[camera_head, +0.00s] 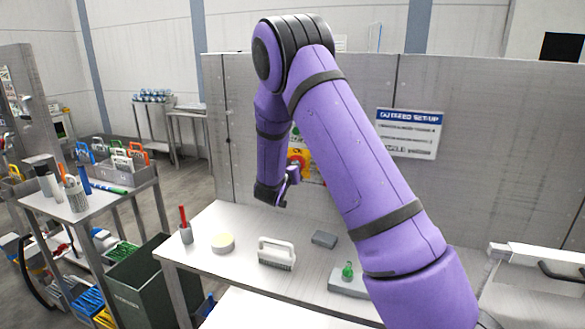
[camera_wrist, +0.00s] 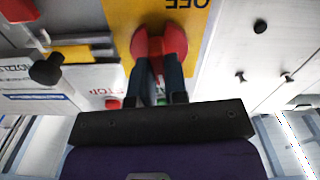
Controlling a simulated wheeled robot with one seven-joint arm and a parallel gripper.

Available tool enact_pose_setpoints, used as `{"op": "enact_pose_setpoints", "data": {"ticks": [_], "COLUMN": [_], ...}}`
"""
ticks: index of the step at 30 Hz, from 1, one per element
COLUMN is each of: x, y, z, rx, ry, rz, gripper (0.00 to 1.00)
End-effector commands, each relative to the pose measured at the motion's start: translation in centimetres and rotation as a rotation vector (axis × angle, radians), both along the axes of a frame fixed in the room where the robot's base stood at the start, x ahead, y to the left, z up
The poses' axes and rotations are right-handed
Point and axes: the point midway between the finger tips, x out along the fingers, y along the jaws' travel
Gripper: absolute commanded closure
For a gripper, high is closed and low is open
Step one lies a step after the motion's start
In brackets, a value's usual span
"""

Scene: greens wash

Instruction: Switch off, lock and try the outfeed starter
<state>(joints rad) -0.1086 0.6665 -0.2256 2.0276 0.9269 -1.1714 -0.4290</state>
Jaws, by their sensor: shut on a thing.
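The outfeed starter shows in the head view as a yellow and red unit (camera_head: 297,158) on the grey panel, partly hidden by my arm. In the wrist view its yellow plate (camera_wrist: 112,15) carries the word OFF, seen upside down. My gripper (camera_wrist: 160,58) is shut on the starter's red handle (camera_wrist: 150,42), with its dark fingers on either side. In the head view my gripper (camera_head: 290,176) is at the panel, just below and left of the starter. A red button (camera_wrist: 113,103) sits near the word STOP. No lock is clearly visible on the starter.
A bench (camera_head: 215,266) below holds a white-handled brush (camera_head: 276,251), a grey block (camera_head: 324,239), a round pale tin (camera_head: 222,242) and a cup with a red item (camera_head: 186,234). A set-up sign (camera_head: 409,132) hangs right of my arm. A side table (camera_head: 92,207) stands left.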

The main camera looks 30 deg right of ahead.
Motion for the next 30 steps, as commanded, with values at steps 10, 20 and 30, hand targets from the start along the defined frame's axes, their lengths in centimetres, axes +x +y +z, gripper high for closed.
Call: {"op": "enact_pose_setpoints", "data": {"ticks": [10, 20, 30], "x": [0.16, 0.25, 0.33], "y": [0.24, 0.31, 0.37], "z": [-0.06, -0.13, -0.25], "rx": [-0.194, -0.387, -0.587], "ry": [0.246, 0.494, 0.749], "rz": [0.003, 0.002, 0.003], "gripper": [1.0, 1.0, 1.0]}}
